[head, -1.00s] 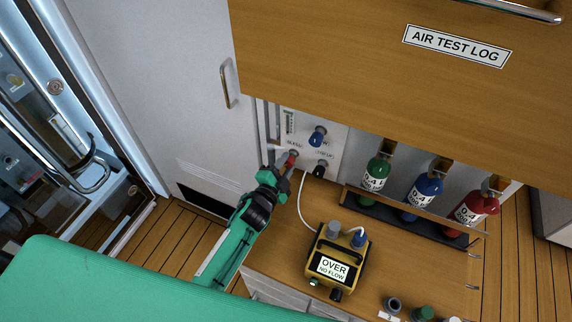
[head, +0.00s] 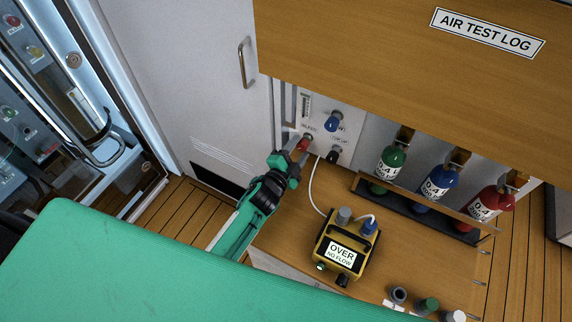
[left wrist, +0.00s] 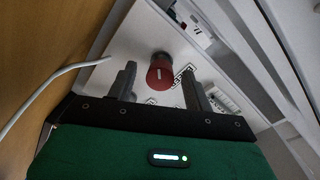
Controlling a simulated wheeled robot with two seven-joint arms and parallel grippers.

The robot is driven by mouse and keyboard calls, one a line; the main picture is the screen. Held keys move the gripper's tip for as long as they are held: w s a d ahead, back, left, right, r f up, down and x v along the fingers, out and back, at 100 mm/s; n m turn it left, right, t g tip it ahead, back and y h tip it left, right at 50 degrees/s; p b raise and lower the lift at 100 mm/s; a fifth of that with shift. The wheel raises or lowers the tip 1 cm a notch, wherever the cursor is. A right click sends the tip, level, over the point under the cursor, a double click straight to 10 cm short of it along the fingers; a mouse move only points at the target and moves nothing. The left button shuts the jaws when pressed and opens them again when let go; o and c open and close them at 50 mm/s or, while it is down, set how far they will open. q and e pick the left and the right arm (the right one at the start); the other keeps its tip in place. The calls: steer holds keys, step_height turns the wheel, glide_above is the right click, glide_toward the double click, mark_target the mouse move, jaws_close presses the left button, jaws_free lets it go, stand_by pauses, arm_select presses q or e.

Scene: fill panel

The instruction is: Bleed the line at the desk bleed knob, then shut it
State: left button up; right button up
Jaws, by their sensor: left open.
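The red bleed knob (head: 304,145) sits on a white panel (head: 350,118), under a small label that seems to read BLEED. My left gripper (head: 296,150) is open at the knob. In the left wrist view the red knob (left wrist: 160,74) with its pale mark stands between the two open fingers (left wrist: 158,80), with a gap on each side. How deep the fingers reach along it is hard to tell. A yellow meter (head: 341,252) on the desk reads OVER, NO FLOW. My right gripper is not in view.
A blue knob (head: 333,121) and a black fitting (head: 334,155) are close beside the red knob. A white hose (head: 312,188) curves from the panel towards the meter. Green, blue and red bottles (head: 433,186) stand in a rack at right. A wooden cabinet (head: 400,60) overhangs the desk.

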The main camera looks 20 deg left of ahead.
arm_select(q)
steer(key=b+v, duration=0.2)
steer(key=v, duration=0.9)
steer(key=shift+s+a+b, duration=0.1)
steer(key=shift+s+b, duration=0.15)
steer(key=shift+b, duration=0.05)
steer(key=shift+s+a+r, duration=0.1)
steer(key=shift+s+a, duration=0.05)
steer(key=shift+s, duration=0.55)
stand_by(0.5)
